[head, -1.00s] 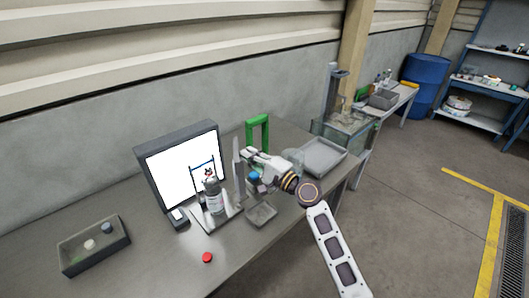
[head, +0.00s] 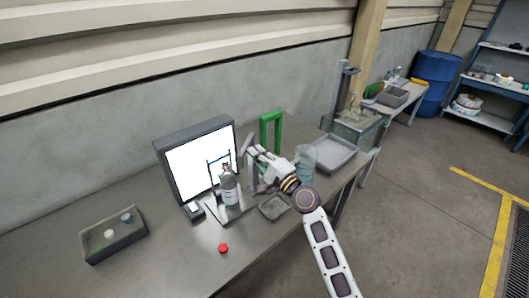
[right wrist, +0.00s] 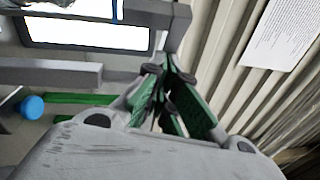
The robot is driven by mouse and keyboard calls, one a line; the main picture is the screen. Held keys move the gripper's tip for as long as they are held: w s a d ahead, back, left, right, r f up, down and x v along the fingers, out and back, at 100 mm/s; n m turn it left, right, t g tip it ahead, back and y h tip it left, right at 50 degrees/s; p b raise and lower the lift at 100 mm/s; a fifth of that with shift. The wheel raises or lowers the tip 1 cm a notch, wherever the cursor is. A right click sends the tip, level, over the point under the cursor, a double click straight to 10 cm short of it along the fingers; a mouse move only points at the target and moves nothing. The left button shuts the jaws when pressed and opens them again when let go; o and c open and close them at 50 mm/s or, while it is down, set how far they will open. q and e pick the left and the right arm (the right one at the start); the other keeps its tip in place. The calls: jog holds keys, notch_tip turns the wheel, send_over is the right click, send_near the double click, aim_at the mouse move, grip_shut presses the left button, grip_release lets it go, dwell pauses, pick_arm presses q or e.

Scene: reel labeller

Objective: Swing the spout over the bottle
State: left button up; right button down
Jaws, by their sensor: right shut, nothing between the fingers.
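The bottle (head: 229,188), clear with a white label, stands upright on a metal plate in front of the lit white screen. My right gripper (head: 252,157) is just right of and behind the bottle's top, over the small dispensing stand. It is shut and empty. In the right wrist view its dark-tipped fingers (right wrist: 165,90) are together, with green parts around them. The spout is mostly hidden by the gripper in the head view, so I cannot tell its angle or whether the fingers touch it. My left gripper is not in view.
A red cap (head: 223,248) lies on the bench in front of the bottle. A small grey tray (head: 273,208) is below my right wrist. A green frame (head: 271,130) stands behind, and a larger tray (head: 325,153) is to the right. A grey box (head: 113,236) stands at left.

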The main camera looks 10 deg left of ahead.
aim_at(242, 153)
jog(key=shift+s+a, duration=0.15)
jog(key=shift+a, duration=1.1)
jog(key=shift+s+a, duration=0.1)
jog(key=shift+a, duration=1.15)
